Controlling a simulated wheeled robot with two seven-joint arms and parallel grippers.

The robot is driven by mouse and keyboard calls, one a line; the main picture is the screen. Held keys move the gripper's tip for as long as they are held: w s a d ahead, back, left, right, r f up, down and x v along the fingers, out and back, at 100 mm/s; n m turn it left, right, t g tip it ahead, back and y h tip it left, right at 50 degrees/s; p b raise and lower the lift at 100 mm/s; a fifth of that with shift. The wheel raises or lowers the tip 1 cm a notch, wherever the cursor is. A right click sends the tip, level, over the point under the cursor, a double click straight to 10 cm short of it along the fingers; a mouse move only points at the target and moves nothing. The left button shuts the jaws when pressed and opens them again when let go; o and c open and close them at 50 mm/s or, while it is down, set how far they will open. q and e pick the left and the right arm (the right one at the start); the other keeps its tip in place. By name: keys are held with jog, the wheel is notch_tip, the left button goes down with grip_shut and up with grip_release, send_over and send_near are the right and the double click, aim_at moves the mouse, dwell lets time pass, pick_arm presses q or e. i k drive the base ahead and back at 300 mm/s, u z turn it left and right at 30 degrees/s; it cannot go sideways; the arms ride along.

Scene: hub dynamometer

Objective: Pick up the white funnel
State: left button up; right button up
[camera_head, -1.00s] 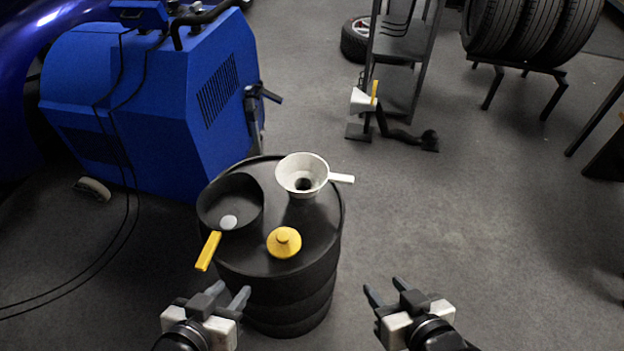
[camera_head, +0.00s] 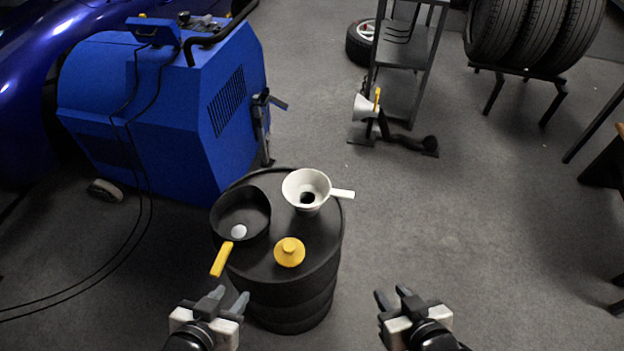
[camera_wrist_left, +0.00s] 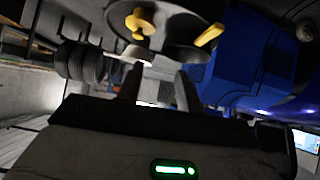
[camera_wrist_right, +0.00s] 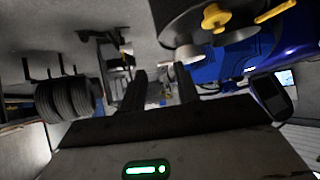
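The white funnel (camera_head: 310,186) sits upright on top of the black drum (camera_head: 318,258), near its back right edge, with its handle pointing right. My left gripper (camera_head: 230,299) is open and empty in front of the drum, low at the left. My right gripper (camera_head: 392,296) is open and empty to the right of the drum's front. Both grippers are apart from the funnel.
A black pan (camera_head: 240,207) with a yellow handle and a yellow knobbed lid (camera_head: 289,252) share the drum top. A blue machine (camera_head: 170,110) stands behind left.

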aim_at(292, 186)
jog(key=u, duration=2.3)
jog(key=i, duration=1.1)
jog(key=z, duration=2.35)
